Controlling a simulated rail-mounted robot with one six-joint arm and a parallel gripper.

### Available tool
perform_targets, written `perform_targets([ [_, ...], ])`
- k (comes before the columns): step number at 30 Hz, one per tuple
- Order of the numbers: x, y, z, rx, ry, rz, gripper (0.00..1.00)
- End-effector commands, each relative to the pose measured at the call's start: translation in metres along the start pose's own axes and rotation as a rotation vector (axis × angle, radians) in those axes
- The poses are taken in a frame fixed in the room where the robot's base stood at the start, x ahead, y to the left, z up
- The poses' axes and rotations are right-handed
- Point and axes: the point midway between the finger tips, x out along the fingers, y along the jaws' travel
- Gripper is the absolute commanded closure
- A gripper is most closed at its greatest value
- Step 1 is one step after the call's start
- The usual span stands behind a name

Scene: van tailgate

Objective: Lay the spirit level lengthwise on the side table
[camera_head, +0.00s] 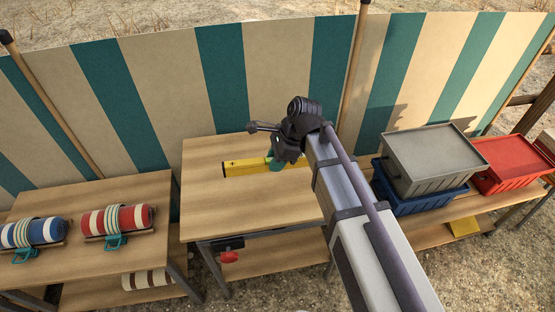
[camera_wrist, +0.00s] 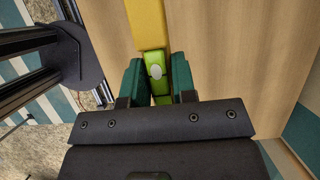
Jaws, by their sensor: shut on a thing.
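The spirit level (camera_head: 245,167) is a yellow bar that lies left to right over the middle wooden table (camera_head: 215,210) in the head view. My gripper (camera_head: 277,163) is shut on it, and its right part is largely hidden behind my gripper and arm. In the wrist view my gripper (camera_wrist: 158,85) has its green fingers on both sides of the level's bright green middle part (camera_wrist: 156,70). The yellow body (camera_wrist: 146,22) runs up from there over bare wood. I cannot tell whether the level touches the tabletop.
A left table (camera_head: 40,205) holds a blue striped roll (camera_head: 35,233) and a red striped roll (camera_head: 118,219). At right stand a grey-lidded crate (camera_head: 432,158), a blue crate (camera_head: 415,200) and a red crate (camera_head: 510,165). A striped screen (camera_head: 170,70) stands behind. The middle tabletop is otherwise clear.

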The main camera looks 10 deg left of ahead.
Motion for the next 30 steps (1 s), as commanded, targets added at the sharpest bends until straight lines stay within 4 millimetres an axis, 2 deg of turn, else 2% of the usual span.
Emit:
perform_targets([
  [8,0.01,0.0,-0.004,-0.003,-0.001,0.001,1.0],
  [24,0.072,0.0,-0.03,-0.003,0.0,0.001,1.0],
  [30,0.081,0.0,-0.033,-0.003,0.0,0.001,1.0],
])
